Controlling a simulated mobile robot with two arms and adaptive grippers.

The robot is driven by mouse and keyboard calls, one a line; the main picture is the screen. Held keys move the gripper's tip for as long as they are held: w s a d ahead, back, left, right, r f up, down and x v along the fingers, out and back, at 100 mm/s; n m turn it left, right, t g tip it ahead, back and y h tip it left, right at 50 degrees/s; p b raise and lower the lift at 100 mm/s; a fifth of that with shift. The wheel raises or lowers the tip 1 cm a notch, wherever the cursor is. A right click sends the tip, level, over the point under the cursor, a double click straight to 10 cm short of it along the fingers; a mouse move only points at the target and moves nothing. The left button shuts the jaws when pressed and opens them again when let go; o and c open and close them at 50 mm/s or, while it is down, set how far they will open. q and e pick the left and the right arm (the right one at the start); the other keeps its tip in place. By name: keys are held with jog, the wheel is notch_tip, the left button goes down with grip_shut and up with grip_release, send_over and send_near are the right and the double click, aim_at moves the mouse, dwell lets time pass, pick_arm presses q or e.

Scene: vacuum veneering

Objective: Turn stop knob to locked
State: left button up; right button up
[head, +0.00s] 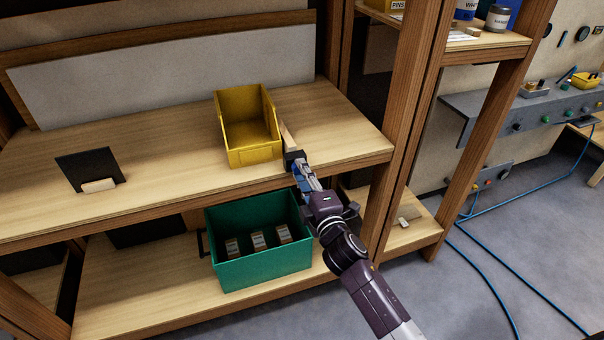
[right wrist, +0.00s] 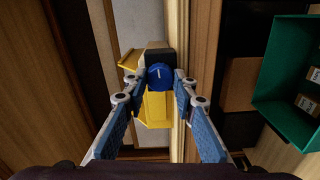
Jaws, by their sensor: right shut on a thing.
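The stop knob (right wrist: 160,77) is a round blue knob with a short white mark, seen between my right gripper's fingers in the right wrist view. The mark looks roughly upright in that picture. The knob sits on a black block (right wrist: 160,55), which also shows in the head view (head: 294,155) at the front edge of the shelf. My right gripper (head: 299,170) reaches this block from the front. Its blue-padded fingers (right wrist: 156,86) are on both sides of the knob, shut on it. In the head view the gripper hides the knob. My left gripper is not in view.
A yellow bin (head: 250,157) stands just left of the block on the wooden shelf (head: 150,190). A green crate (head: 265,268) with several small packs is below. A wooden post (head: 400,130) rises to the right. A black plate (head: 90,167) stands at left.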

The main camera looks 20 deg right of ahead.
jog(key=shift+m, duration=0.5)
jog(key=o, duration=1.2)
jog(key=shift+c, duration=0.2)
jog(key=shift+s, duration=0.1)
jog(key=s, duration=1.2)
jog(key=shift+d, duration=0.2)
jog(key=shift+w, duration=0.1)
